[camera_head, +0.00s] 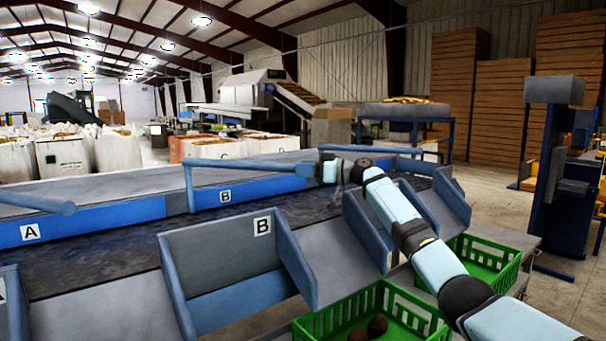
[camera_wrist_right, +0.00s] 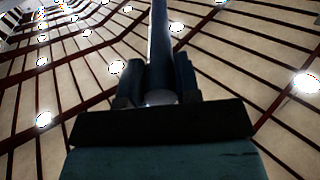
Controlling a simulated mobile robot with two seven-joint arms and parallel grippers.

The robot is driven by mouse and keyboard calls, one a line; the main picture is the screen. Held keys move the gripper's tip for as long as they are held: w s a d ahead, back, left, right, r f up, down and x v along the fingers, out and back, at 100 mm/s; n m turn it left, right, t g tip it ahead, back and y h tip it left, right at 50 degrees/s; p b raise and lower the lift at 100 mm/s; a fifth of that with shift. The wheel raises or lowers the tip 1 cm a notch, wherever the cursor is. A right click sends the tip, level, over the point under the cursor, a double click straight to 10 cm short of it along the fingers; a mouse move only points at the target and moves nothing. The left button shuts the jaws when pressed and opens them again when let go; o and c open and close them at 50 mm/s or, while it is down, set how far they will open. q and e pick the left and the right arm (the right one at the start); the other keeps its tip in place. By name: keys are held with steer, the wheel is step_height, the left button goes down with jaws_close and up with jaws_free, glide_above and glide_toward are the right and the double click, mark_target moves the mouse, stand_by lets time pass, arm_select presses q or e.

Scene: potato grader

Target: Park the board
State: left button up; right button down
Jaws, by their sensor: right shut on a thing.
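A long blue bar (camera_head: 250,165) runs level above the conveyor's blue side rail, from a bent upright at its left end to my right gripper. My right gripper (camera_head: 326,171) is shut on the right end of this bar. In the right wrist view the bar (camera_wrist_right: 160,40) rises straight out between the two dark fingers (camera_wrist_right: 159,85). I cannot tell whether this bar is the board or its handle. My left gripper is not in view.
A second blue bar (camera_head: 35,202) lies at the left by sign A. Another bar (camera_head: 370,149) shows behind my right gripper. Blue-sided chute B (camera_head: 222,250) stands in front, with green crates (camera_head: 445,325) at lower right, the near one holding dark potatoes (camera_head: 377,326).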

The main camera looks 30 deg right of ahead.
steer(key=shift+d+r, duration=0.3)
steer(key=shift+d, duration=0.05)
steer(key=c, duration=1.1)
jaws_free()
steer(key=shift+o, duration=1.3)
steer(key=shift+w+f, duration=0.25)
steer(key=shift+w, duration=0.05)
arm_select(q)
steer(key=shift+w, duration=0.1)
arm_select(e)
steer(key=shift+s, duration=0.1)
arm_select(q)
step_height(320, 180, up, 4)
steer(key=p, duration=0.1)
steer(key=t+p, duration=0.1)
steer(key=p, duration=0.1)
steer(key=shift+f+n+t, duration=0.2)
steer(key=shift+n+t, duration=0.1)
arm_select(e)
steer(key=v, duration=1.3)
steer(key=shift+s+d, duration=0.25)
steer(key=shift+s, duration=0.05)
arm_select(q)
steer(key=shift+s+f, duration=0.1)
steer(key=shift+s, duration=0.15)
